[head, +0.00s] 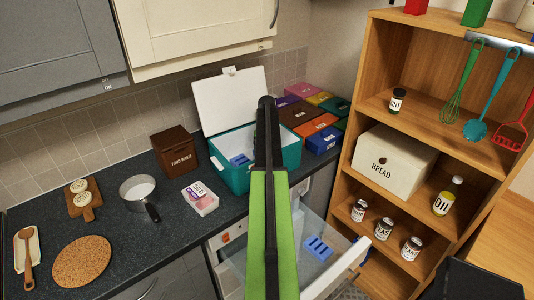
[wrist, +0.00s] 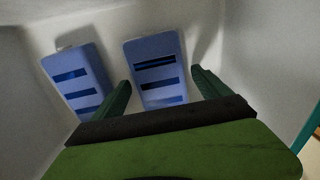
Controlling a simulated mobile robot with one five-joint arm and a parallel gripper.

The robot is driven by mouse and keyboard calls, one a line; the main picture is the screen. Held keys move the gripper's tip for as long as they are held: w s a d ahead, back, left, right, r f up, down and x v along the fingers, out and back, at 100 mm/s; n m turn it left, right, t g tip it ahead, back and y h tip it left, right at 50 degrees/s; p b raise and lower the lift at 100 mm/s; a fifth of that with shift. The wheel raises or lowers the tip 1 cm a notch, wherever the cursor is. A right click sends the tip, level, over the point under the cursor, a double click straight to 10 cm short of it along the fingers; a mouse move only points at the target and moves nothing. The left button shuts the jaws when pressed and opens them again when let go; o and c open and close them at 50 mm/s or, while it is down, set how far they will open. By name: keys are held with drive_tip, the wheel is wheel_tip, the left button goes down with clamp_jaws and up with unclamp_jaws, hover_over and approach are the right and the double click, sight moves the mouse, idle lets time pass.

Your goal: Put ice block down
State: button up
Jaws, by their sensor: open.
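The teal cooler (head: 262,178) stands on the counter with its white lid (head: 232,100) raised. A blue ice block (head: 240,160) shows inside it, left of my arm. In the wrist view two blue slotted ice blocks lie side by side on the white floor of the box, a left one (wrist: 77,80) and a right one (wrist: 156,72). My gripper (wrist: 161,82) is open, its green fingers on either side of the right block's near part, with gaps visible. My arm hides the gripper in the head view. Another blue ice block (head: 318,248) lies in the open drawer (head: 345,272).
The white-fronted drawer sticks out below the cooler. A brown food box (head: 174,151), a pink-and-white pack (head: 201,198) and a saucepan (head: 138,190) stand left of it. Coloured boxes (head: 318,127) sit behind right. A wooden shelf (head: 375,90) stands at the right.

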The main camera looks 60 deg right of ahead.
wheel_tip(320, 180, up, 12)
drive_tip(key=p, duration=1.1)
drive_tip(key=shift+f, duration=0.1)
